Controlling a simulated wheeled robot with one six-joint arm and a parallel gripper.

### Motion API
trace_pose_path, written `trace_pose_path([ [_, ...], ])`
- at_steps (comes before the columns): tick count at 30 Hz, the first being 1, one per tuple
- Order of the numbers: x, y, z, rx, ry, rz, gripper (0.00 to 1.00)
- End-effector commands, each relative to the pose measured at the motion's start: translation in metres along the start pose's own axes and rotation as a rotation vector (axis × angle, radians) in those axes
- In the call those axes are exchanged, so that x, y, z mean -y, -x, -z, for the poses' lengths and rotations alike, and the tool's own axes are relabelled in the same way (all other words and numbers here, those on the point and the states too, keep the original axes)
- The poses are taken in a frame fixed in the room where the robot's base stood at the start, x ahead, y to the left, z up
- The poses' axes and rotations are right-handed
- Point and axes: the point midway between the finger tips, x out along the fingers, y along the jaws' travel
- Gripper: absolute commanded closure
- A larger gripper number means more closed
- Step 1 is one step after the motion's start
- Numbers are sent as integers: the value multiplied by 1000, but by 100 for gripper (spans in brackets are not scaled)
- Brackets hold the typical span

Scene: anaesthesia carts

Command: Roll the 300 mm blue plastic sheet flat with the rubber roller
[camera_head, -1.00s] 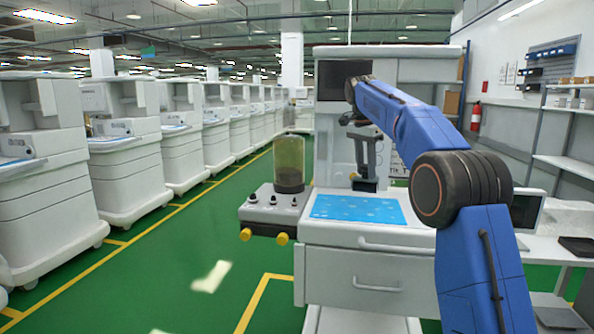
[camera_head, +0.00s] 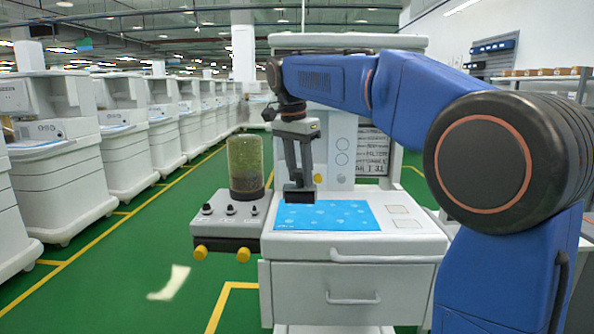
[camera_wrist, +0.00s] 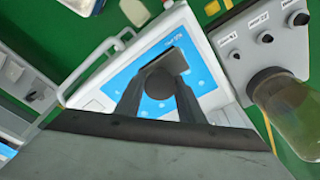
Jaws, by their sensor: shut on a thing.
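The blue plastic sheet (camera_head: 345,216) lies on the white cart top, with pale spots scattered over it; it also shows in the wrist view (camera_wrist: 205,78). My gripper (camera_head: 299,172) points down at the sheet's far edge, left of its middle. It is shut on the dark rubber roller (camera_head: 299,195), which also shows between the fingers in the wrist view (camera_wrist: 165,77). The roller hides a small part of the sheet. I cannot tell whether the roller touches the sheet or hangs just above it.
A glass canister (camera_head: 246,165) stands left of the sheet, behind a knob panel (camera_head: 230,222) with yellow knobs. The cart's upright back (camera_head: 342,150) rises behind the gripper. The cart top (camera_head: 415,240) right of the sheet is mostly clear. A row of carts (camera_head: 65,160) stands at left.

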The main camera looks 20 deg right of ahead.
Motion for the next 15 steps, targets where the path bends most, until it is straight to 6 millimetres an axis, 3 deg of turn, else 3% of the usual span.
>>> trace_pose_path([
  [15, -2, -38, -6, 0, 0, -2, 83],
])
